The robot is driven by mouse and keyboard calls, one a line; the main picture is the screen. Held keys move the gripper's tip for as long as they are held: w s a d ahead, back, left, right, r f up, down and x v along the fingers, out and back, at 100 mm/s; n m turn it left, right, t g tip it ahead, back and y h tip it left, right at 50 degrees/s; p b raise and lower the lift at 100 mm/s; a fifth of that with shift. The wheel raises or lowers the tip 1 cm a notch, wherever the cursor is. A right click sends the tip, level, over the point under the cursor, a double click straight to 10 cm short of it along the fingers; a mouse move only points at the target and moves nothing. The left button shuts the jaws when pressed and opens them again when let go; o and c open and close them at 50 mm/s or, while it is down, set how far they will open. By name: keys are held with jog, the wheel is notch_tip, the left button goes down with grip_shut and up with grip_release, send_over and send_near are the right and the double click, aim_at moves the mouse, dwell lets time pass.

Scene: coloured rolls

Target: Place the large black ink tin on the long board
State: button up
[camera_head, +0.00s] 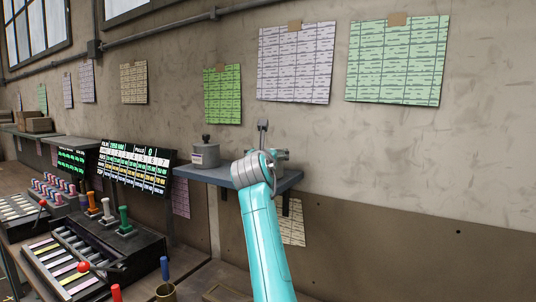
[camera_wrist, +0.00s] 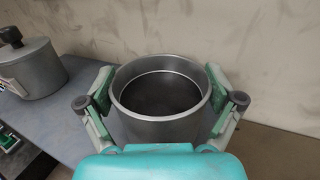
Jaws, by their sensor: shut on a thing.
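An open grey metal tin (camera_wrist: 160,131) with a dark inside sits upright between the two fingers of my gripper (camera_wrist: 162,88) in the wrist view. The fingers are shut on its sides. In the head view the tin (camera_head: 282,157) is mostly hidden behind my wrist, at the right end of a blue-grey wall board (camera_head: 226,179). The board (camera_wrist: 70,122) also shows left of the tin in the wrist view. Whether the tin's base touches the board is hidden.
A lidded grey tin with a dark knob (camera_head: 205,154) stands on the board left of my gripper. The wall is close behind. A console with levers (camera_head: 95,235) and a lit display (camera_head: 135,165) are at the left. Some bare board lies between the two tins.

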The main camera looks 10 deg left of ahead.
jog(key=o, duration=1.1)
jog(key=shift+f, duration=0.15)
jog(key=shift+r, duration=0.2)
jog(key=s, duration=1.2)
jog(key=shift+d, duration=0.25)
jog(key=shift+f, duration=0.1)
